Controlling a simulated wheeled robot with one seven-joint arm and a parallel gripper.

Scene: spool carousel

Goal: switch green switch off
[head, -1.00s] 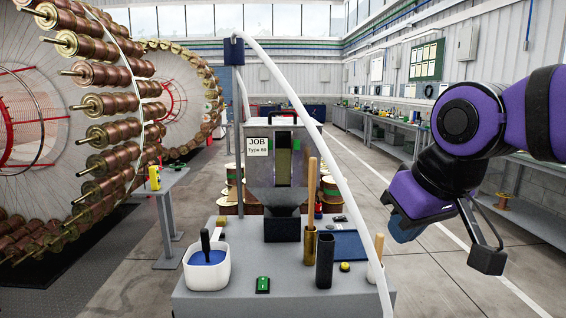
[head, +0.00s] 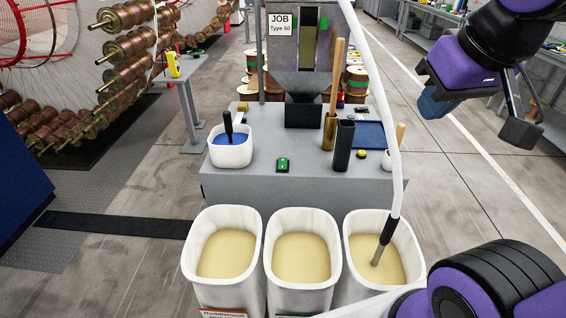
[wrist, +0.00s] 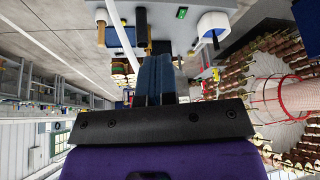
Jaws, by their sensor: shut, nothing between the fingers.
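The green switch (head: 283,165) is a small green rocker in a dark frame near the front edge of the grey bench top (head: 310,178). It also shows in the wrist view (wrist: 181,13), near the top edge. Which way the rocker is tipped is too small to tell. My gripper (head: 432,106) hangs in the air at the upper right in the head view, well right of the switch and apart from it. Its blue fingers (wrist: 154,75) lie together in the wrist view, with nothing between them.
A white tub with blue content (head: 231,150) stands left of the switch. A black cylinder (head: 343,146) and a brass cup (head: 329,131) holding a wooden stick stand to its right. A white hose (head: 385,120) crosses down the bench's right side into one of three powder bins (head: 222,212) in front.

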